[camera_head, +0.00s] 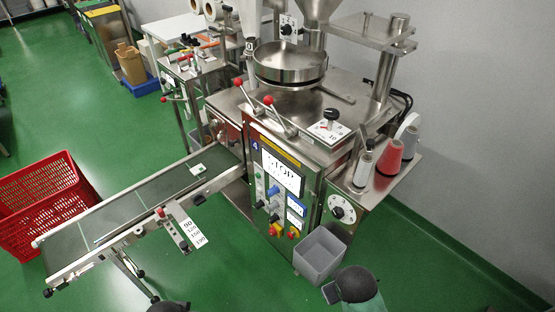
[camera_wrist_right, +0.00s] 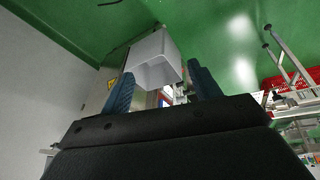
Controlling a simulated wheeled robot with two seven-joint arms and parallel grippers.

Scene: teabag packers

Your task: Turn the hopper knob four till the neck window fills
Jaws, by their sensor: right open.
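The machine marked 4 (camera_head: 255,143) stands in the middle of the head view. The metal hopper (camera_head: 316,10) is at its top, cut off by the frame edge. A small white dial plate with a black knob (camera_head: 287,28) sits beside the hopper's lower part. I cannot make out the neck window or its fill level. My right gripper (camera_wrist_right: 162,88) is open and empty in the wrist view, its blue fingers apart. In the head view the right arm's dark end is low, in front of the machine. Only a dark piece of my left arm shows at the bottom edge.
A grey bin (camera_head: 319,254) stands at the machine's front, near my right arm; it also shows beyond the fingers in the wrist view (camera_wrist_right: 153,62). A conveyor (camera_head: 120,206) runs left. A red crate (camera_head: 42,200) stands beyond it. Thread cones (camera_head: 388,157) stand right.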

